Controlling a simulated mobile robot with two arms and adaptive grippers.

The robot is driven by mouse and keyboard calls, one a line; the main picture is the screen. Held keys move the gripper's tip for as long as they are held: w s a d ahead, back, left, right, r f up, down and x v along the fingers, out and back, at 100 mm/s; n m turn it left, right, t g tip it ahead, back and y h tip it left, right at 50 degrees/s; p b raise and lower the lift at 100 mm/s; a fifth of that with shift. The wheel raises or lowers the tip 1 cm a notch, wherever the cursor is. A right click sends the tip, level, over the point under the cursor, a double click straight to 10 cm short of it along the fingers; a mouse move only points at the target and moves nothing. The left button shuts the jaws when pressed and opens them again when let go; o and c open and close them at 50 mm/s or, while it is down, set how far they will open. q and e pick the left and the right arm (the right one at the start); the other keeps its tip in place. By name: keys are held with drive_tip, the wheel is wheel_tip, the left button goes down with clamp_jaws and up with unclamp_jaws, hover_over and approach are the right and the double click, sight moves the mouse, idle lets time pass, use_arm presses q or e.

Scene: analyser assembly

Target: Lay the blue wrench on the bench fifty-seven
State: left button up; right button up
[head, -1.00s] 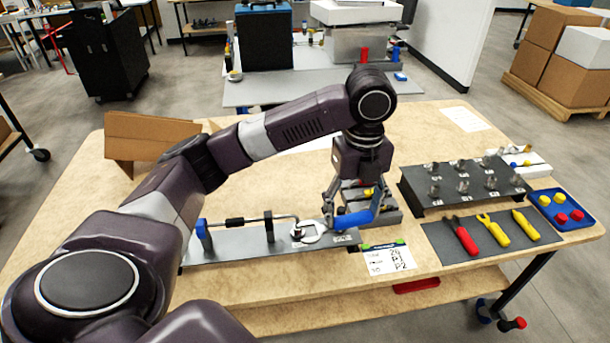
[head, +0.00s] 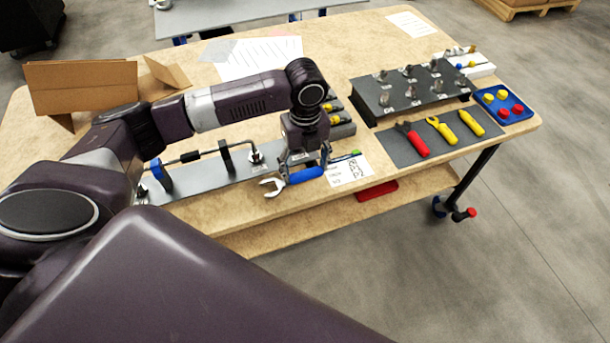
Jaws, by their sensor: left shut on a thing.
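The blue wrench (head: 304,176) has a blue handle and a silver open-ended head that points left. My left gripper (head: 308,169) is shut on its handle, fingers pointing down. The wrench shows near the front edge of the wooden-topped bench (head: 215,205), in front of the grey fixture plate (head: 203,177). I cannot tell whether the wrench touches the bench or is just above it. The gripper hides part of the handle. I see no number fifty-seven that I can read. My right gripper is not in view.
A printed card (head: 347,172) lies right of the wrench. A dark mat (head: 396,152) holds a red-handled tool and two yellow ones. A black rack (head: 372,106) and a blue tray (head: 520,112) stand farther right. An open cardboard box (head: 80,90) stands at left.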

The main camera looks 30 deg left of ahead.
sight(305, 178)
use_arm(q)
drive_tip(key=shift+f, duration=2.1)
drive_tip(key=o, duration=1.2)
drive_tip(key=shift+f, duration=0.1)
drive_tip(key=shift+o, duration=0.2)
wheel_tip(305, 178, up, 12)
drive_tip(key=shift+r+b, duration=0.15)
drive_tip(key=shift+b, duration=0.4)
